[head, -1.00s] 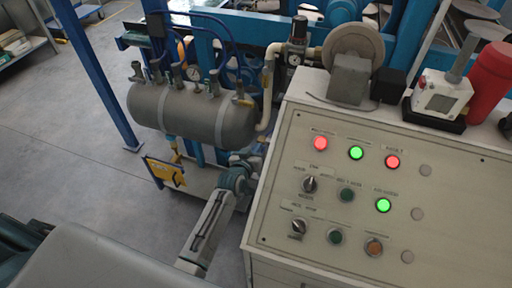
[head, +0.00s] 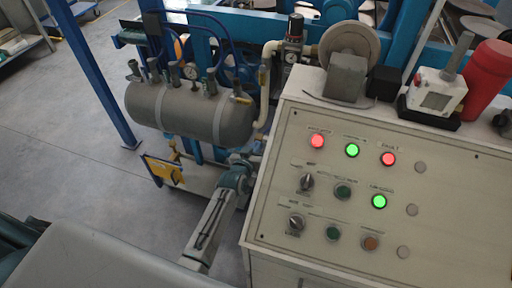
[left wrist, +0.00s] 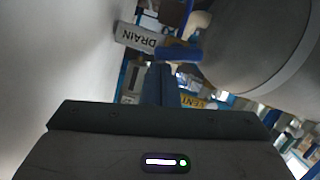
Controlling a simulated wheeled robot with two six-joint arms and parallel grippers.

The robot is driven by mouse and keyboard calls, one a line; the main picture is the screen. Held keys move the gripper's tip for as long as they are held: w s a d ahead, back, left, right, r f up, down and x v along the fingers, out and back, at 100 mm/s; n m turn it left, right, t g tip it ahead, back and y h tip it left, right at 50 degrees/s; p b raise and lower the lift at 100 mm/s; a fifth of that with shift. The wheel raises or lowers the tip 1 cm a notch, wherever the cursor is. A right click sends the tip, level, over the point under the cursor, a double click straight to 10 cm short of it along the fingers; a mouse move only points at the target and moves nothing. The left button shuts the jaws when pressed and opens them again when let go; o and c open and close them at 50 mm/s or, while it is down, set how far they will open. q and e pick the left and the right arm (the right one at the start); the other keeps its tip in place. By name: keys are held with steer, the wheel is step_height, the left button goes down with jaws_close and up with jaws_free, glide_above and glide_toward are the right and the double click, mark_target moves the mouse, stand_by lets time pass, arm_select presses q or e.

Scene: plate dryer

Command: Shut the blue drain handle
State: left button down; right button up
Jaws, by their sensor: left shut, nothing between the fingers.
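The blue drain handle (left wrist: 178,53) shows in the left wrist view, lying crosswise in the picture beside the tag marked DRAIN (left wrist: 138,38). My left gripper (left wrist: 162,70) is shut and empty. Its narrow fingers point up the picture with their tips just below the handle; I cannot tell whether they touch it. In the head view my left gripper (head: 254,158) is small and partly hidden beside the control cabinet, below the grey tank (head: 190,112). The handle cannot be made out there. My right gripper is not in view.
The control cabinet (head: 330,262) stands close to the right of my left arm. The tank (left wrist: 250,40) fills the upper right of the left wrist view. Open floor (head: 60,150) lies left.

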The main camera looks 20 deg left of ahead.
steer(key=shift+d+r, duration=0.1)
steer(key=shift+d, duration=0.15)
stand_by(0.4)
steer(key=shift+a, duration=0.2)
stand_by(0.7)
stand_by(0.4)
